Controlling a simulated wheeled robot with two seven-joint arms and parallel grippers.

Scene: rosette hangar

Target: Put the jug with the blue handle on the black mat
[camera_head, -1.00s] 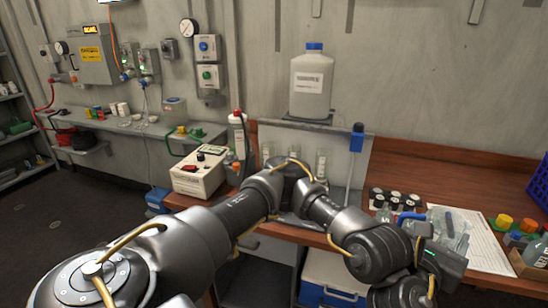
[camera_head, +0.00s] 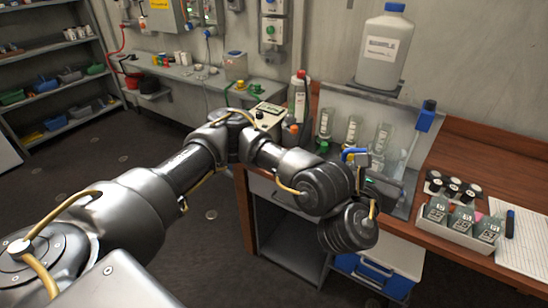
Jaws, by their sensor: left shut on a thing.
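My left gripper (camera_head: 368,168) is at the end of the arm that reaches in from the left, in front of the bench's metal-backed section. It is shut on the jug with the blue handle (camera_head: 352,153). Only the blue handle and a small part beside it show clearly; the rest of the jug is hidden by my wrist or too small to make out. I cannot make out a black mat. My right gripper is not in view.
Behind the gripper stand clear bottles (camera_head: 382,139) and a large blue-capped container (camera_head: 384,48). To the right, a white tray (camera_head: 458,238) holds several bottles, beside a paper sheet (camera_head: 527,250). A blue-and-white cooler (camera_head: 398,258) sits below the bench. The floor at left is clear.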

